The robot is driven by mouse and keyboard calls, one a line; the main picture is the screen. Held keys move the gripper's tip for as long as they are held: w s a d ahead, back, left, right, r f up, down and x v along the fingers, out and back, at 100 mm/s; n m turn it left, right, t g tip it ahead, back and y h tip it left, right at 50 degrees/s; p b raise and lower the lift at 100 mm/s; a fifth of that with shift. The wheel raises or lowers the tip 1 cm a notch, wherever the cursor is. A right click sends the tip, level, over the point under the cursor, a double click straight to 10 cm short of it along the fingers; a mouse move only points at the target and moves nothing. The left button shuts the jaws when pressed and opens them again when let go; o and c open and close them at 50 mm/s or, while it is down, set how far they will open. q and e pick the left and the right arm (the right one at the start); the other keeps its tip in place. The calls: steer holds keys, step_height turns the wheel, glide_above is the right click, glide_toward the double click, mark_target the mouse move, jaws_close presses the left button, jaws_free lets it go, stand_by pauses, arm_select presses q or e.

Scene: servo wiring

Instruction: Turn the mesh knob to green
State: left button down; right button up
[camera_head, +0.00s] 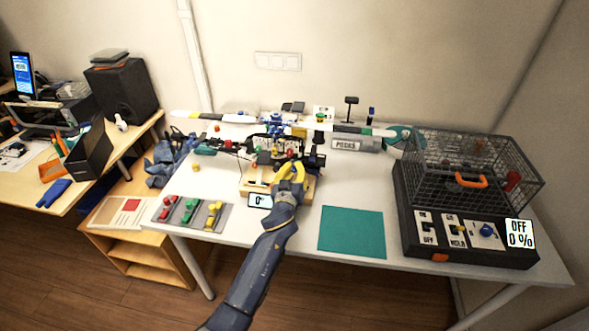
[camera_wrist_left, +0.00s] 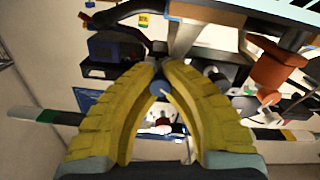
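My left gripper (camera_head: 290,170) has yellow curved fingers and is over the servo wiring rig at the middle of the table in the head view. In the left wrist view its fingers (camera_wrist_left: 158,68) come close together at the tips, with a small round blue-grey part (camera_wrist_left: 158,88) showing between them; I cannot tell whether they grip it. The rig has small coloured knobs and a display (camera_head: 260,201) reading 0. Which knob is the mesh knob is not clear, and my fingers hide part of the rig. My right gripper is not in view.
A wire mesh cage (camera_head: 470,165) stands at the right on a black base with switches, a blue knob (camera_head: 487,230) and a display (camera_head: 520,234) reading OFF 0 %. A green mat (camera_head: 352,232) and a grey tray with coloured levers (camera_head: 190,212) lie near the front edge.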

arm_select(q)
steer(key=shift+r+m, duration=0.1)
steer(key=shift+m, duration=0.5)
stand_by(0.5)
steer(key=m, duration=1)
steer(key=shift+m, duration=0.5)
stand_by(0.3)
steer(key=c, duration=1.3)
jaws_free()
steer(key=s, duration=0.4)
steer(key=s+a, duration=0.1)
steer(key=s, duration=0.3)
steer(key=s+a, duration=0.1)
steer(key=s, duration=0.2)
steer(key=shift+s, duration=0.4)
